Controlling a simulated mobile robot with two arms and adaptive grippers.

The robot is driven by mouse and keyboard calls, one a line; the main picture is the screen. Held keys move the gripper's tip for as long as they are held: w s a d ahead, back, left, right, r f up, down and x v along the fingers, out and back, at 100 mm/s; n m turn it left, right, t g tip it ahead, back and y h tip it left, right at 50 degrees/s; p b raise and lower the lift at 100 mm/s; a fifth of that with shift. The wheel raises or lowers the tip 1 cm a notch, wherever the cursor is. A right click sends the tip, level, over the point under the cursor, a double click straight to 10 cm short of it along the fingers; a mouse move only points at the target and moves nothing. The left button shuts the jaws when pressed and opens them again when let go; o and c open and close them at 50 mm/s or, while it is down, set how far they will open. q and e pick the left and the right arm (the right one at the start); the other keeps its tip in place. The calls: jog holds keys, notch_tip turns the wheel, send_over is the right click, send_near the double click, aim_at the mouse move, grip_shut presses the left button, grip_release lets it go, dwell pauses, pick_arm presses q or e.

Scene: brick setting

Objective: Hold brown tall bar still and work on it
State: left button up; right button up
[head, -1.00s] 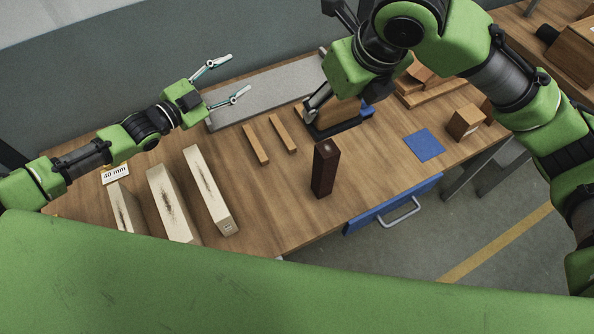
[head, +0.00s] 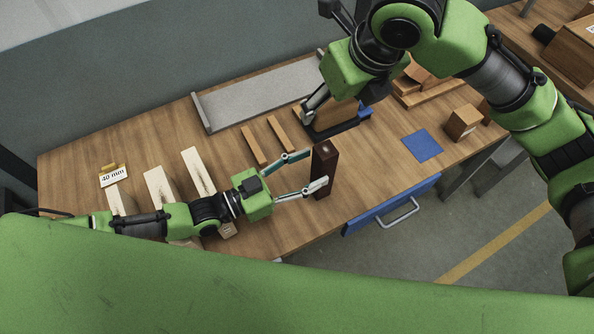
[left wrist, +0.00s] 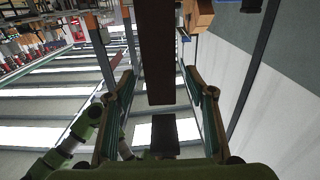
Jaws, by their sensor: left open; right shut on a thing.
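The brown tall bar (head: 325,160) stands upright on the wooden table near its front edge. My left gripper (head: 316,169) is open, with one finger on the far side of the bar and one on the near side. In the left wrist view the bar (left wrist: 157,50) hangs between the spread fingers (left wrist: 159,72), with gaps visible on both sides. My right gripper (head: 308,117) is shut at the left end of a brown and black tool (head: 338,117) with a blue part, at the back of the table. Its fingertips are partly hidden.
Three pale bars (head: 196,168) lie under or beside my left arm, near a "40 mm" card (head: 114,177). Two thin wooden strips (head: 253,146), a grey slab (head: 262,95), a blue square (head: 422,145) and a wooden block (head: 463,122) surround the bar. A blue drawer (head: 390,205) juts out at the front.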

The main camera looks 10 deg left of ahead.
pick_arm(q)
jog(key=shift+x, duration=2.2)
jog(key=shift+c, duration=0.4)
grip_shut()
